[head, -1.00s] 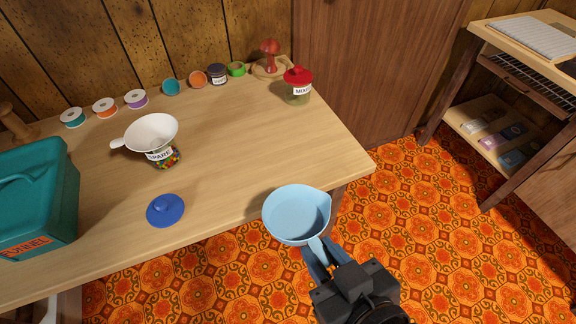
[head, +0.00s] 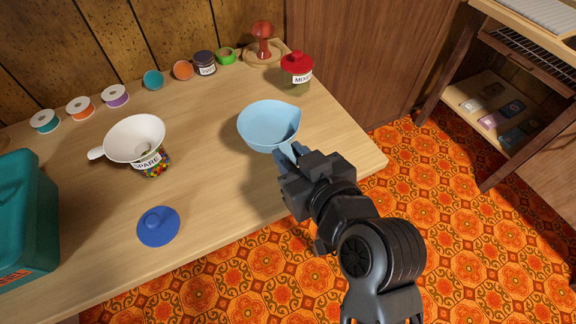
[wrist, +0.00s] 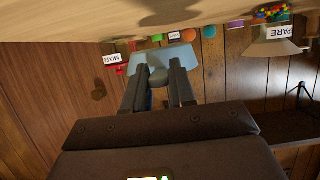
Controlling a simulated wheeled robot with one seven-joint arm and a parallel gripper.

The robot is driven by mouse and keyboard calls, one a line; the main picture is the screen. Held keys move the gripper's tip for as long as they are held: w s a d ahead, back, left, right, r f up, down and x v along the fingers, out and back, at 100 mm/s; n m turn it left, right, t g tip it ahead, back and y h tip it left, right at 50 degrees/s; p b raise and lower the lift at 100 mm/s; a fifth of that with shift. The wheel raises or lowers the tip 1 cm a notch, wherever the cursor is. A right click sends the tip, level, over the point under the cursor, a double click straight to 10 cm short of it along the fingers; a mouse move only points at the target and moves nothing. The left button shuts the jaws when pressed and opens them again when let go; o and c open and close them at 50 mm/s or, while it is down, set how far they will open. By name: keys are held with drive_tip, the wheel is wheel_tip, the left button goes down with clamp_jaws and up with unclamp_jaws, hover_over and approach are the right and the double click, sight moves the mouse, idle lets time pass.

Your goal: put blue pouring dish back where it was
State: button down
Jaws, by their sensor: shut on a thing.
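The light blue pouring dish (head: 268,124) is held by its handle in my gripper (head: 290,154), which is shut on it. The dish looks upright and empty. In the head view it appears over the right part of the wooden table (head: 215,178), in front of the red-lidded jar. I cannot tell its exact height above the table. In the wrist view the dish (wrist: 165,70) shows beyond the gripper's fingers (wrist: 160,82), with the table surface along the top of the picture.
A red-lidded jar (head: 296,76) stands behind the dish. A blue lid (head: 158,227) and a teal box (head: 28,215) are at the left. Spools and small tubs line the back. The table's middle is clear.

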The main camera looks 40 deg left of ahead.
drive_tip(key=shift+w+a+f, duration=0.1)
drive_tip(key=shift+a+f, duration=0.25)
drive_tip(key=shift+a, duration=0.15)
drive_tip(key=shift+f, duration=1.95)
drive_tip(key=shift+f+b, duration=0.1)
drive_tip(key=shift+b, duration=0.25)
drive_tip(key=c, duration=0.9)
unclamp_jaws()
drive_tip(key=shift+c, duration=0.2)
drive_tip(key=shift+d+r, duration=0.2)
drive_tip(key=shift+d, duration=0.05)
drive_tip(key=v, duration=1.1)
drive_tip(key=shift+s+d, duration=0.2)
drive_tip(key=shift+d, duration=0.05)
drive_tip(key=shift+r, duration=0.1)
